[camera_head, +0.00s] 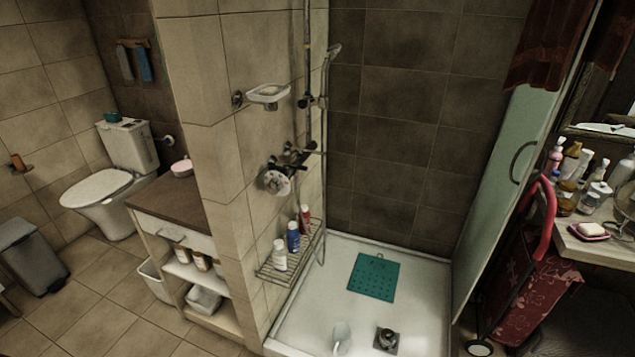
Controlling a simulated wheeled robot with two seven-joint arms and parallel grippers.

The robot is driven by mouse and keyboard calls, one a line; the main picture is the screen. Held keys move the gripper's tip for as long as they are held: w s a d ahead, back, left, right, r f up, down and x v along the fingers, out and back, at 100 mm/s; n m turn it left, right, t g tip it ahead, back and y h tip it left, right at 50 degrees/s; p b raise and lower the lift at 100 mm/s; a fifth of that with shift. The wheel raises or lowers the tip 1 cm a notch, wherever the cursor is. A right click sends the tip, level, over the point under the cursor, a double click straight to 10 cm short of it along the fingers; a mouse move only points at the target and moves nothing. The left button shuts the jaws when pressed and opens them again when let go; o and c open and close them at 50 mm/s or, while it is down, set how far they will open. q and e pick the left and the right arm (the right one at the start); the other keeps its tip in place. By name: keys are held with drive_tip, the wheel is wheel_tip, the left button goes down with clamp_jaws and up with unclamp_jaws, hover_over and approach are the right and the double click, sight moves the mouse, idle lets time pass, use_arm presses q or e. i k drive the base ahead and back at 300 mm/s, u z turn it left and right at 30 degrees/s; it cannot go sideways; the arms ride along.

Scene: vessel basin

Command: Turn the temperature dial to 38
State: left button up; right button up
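The temperature dial (277,182) is a round, pale disc on the shower's tiled side wall, below the soap dish. Its markings are too small to read, so its setting cannot be told. A dark valve with a lever (293,160) sits just above and to the right of it. Neither of my grippers shows in the head view.
A wire shelf (268,273) with several bottles juts out below the dial, and a soap dish (268,95) above it. The shower hose (323,190) hangs to the right. The shower tray (330,290) holds a teal mat (374,277). A glass door (500,165) stands at the right.

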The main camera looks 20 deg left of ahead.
sight(275, 185)
drive_tip(key=z, duration=0.05)
drive_tip(key=i, duration=1.15)
drive_tip(key=u, duration=0.65)
